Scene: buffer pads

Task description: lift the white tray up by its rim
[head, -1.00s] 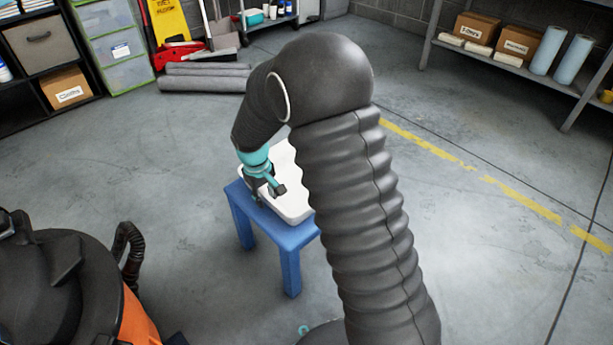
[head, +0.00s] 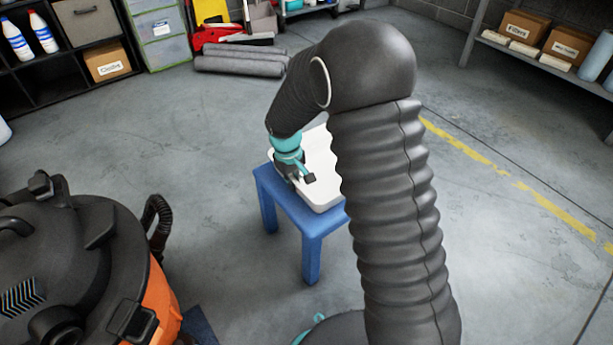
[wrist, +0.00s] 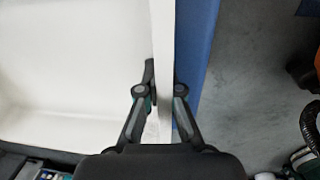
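The white tray (head: 323,185) sits on a small blue stool (head: 312,224), and my arm hides its right part. My gripper (head: 296,173) points down at the tray's left edge. In the wrist view the tray (wrist: 70,60) fills the left side, and its rim runs up the middle. My gripper (wrist: 165,88) has one finger inside the rim and one outside. Both fingers appear pressed against the rim wall. The tray looks level, and no clear gap shows between it and the stool. Its inside looks empty where I can see it.
A black and orange vacuum (head: 80,270) stands at the lower left, close to the stool. Shelves with boxes stand at the back left and upper right. Grey rolls (head: 240,62) lie on the floor behind. The floor left of the stool is clear.

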